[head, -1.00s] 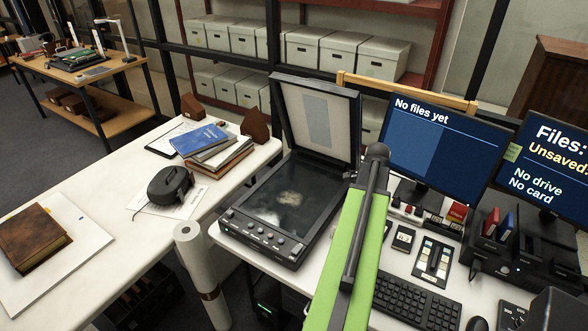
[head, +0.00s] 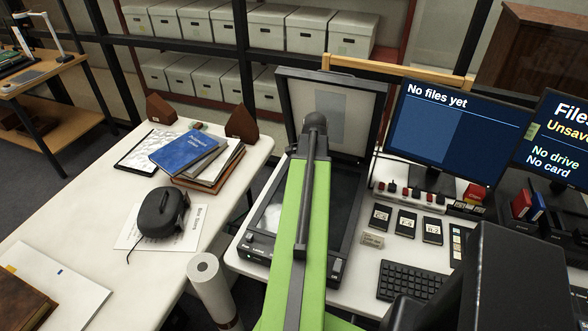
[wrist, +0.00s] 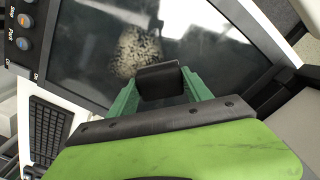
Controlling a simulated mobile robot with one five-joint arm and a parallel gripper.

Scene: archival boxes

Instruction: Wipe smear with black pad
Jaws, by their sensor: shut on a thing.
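The smear (wrist: 138,50) is a pale, speckled patch on the dark scanner glass (wrist: 205,60) in the wrist view. My gripper (wrist: 160,85) is shut on the black pad (wrist: 161,80), which sits between its green fingers. The pad is just beside the smear's near edge in the wrist view. I cannot tell whether it touches the glass. In the head view the scanner (head: 335,270) stands with its lid (head: 345,105) raised, and my green arm hides much of the glass, the smear, the pad and my gripper.
Monitors (head: 450,125), small cards (head: 407,223) and a keyboard (head: 412,283) stand right of the scanner. A white paper roll (head: 212,290) is at its near left. Books (head: 190,150) and a black device (head: 160,213) lie on the left table. The raised lid bounds the glass at the back.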

